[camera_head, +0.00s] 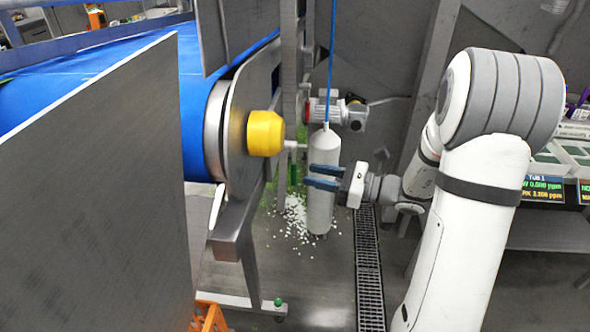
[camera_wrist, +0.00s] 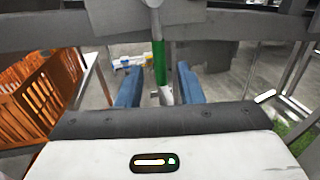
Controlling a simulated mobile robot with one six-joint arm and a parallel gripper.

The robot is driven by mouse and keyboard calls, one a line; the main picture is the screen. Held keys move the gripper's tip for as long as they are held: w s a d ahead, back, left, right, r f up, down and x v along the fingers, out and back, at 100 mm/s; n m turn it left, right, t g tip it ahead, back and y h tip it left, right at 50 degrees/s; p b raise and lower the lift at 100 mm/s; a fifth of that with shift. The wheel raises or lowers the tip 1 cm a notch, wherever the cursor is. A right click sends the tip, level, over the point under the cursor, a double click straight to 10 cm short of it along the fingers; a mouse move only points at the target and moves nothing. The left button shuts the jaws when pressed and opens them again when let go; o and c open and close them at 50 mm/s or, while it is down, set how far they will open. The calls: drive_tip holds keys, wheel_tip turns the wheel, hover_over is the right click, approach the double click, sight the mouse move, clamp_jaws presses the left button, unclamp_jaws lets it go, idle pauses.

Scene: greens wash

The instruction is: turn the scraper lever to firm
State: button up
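The scraper lever (camera_head: 293,173) has a green grip that hangs down below the grey shaft beside the yellow roller cap (camera_head: 265,133). In the wrist view the green grip (camera_wrist: 160,62) hangs about vertical, with a pale end below it. My gripper (camera_head: 315,177) has blue fingers spread apart and pointing left at the lever. In the wrist view my gripper (camera_wrist: 160,84) shows its fingers on either side of the lever's line, with the lever ahead between them and no contact visible. No firm marking is readable.
A white cylinder (camera_head: 322,215) hangs on a blue line by my fingers. The blue conveyor belt (camera_head: 100,75) and a grey side panel (camera_head: 95,200) fill the left. An orange crate (camera_wrist: 40,95) stands low at left. White bits lie on the floor by a drain grate (camera_head: 369,270).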

sight(294, 171)
drive_tip(key=x, duration=0.6)
drive_tip(key=shift+a+p, duration=0.1)
drive_tip(key=shift+p, duration=0.25)
drive_tip(key=shift+c, duration=0.3)
clamp_jaws()
